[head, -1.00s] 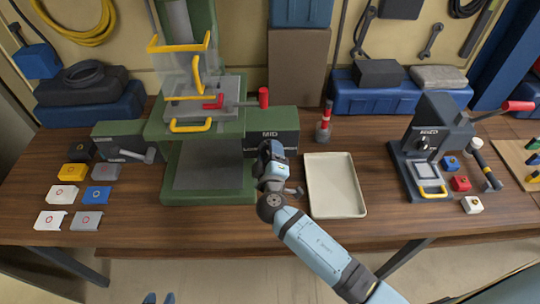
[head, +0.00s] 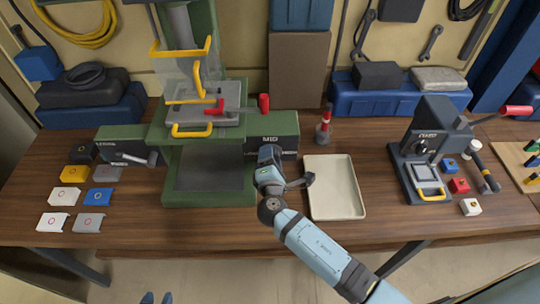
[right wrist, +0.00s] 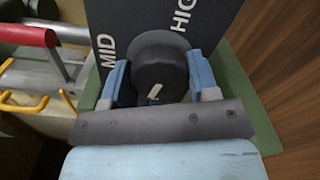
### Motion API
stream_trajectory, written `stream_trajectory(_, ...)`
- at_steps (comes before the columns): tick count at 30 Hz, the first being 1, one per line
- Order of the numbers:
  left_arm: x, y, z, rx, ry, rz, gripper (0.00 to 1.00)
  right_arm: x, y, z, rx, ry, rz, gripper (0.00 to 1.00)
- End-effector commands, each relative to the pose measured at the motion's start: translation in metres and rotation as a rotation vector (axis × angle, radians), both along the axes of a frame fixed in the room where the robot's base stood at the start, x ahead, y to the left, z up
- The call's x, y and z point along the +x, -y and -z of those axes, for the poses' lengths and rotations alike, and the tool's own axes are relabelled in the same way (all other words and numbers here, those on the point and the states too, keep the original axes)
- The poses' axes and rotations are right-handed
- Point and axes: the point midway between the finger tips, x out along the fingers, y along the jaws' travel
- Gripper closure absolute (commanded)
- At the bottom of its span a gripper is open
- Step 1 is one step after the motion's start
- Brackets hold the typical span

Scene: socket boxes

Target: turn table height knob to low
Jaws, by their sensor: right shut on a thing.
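The table height knob (right wrist: 162,72) is a round black knob with a short white mark, on a dark plate lettered MID and HIGH in the right wrist view. In the head view my right gripper (head: 268,163) is at the front of the dark panel (head: 284,145) on the green press (head: 208,195), covering the knob.
A cream tray (head: 335,190) lies just right of my right gripper. A red-and-grey small tool (head: 324,128) stands behind it. A smaller dark press (head: 430,145) is further right. Several coloured plates (head: 97,197) lie left of the green press.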

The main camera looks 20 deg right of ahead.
Motion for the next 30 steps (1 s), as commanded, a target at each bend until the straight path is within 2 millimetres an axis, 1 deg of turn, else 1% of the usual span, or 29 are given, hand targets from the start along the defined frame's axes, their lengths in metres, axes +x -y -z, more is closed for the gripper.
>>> stream_trajectory(1, 0.0, 0.0, -0.006, 0.001, 0.0, -0.001, 0.61, 0.005, 0.001, -0.017, -0.039, 0.014, 0.001, 0.7)
stream_trajectory(9, -0.001, 0.0, -0.015, 0.0, -0.001, -0.004, 0.61, 0.005, 0.0, -0.017, -0.225, -0.039, 0.001, 0.69)
stream_trajectory(15, -0.003, -0.001, -0.018, 0.001, -0.003, -0.006, 0.61, 0.005, 0.0, -0.016, -0.308, -0.065, -0.001, 0.69)
stream_trajectory(21, -0.003, -0.001, -0.019, 0.001, -0.004, -0.007, 0.61, 0.005, -0.001, -0.015, -0.347, -0.076, -0.002, 0.69)
stream_trajectory(30, -0.003, -0.001, -0.019, 0.001, -0.003, -0.009, 0.61, 0.004, -0.002, -0.014, -0.356, -0.079, -0.005, 0.69)
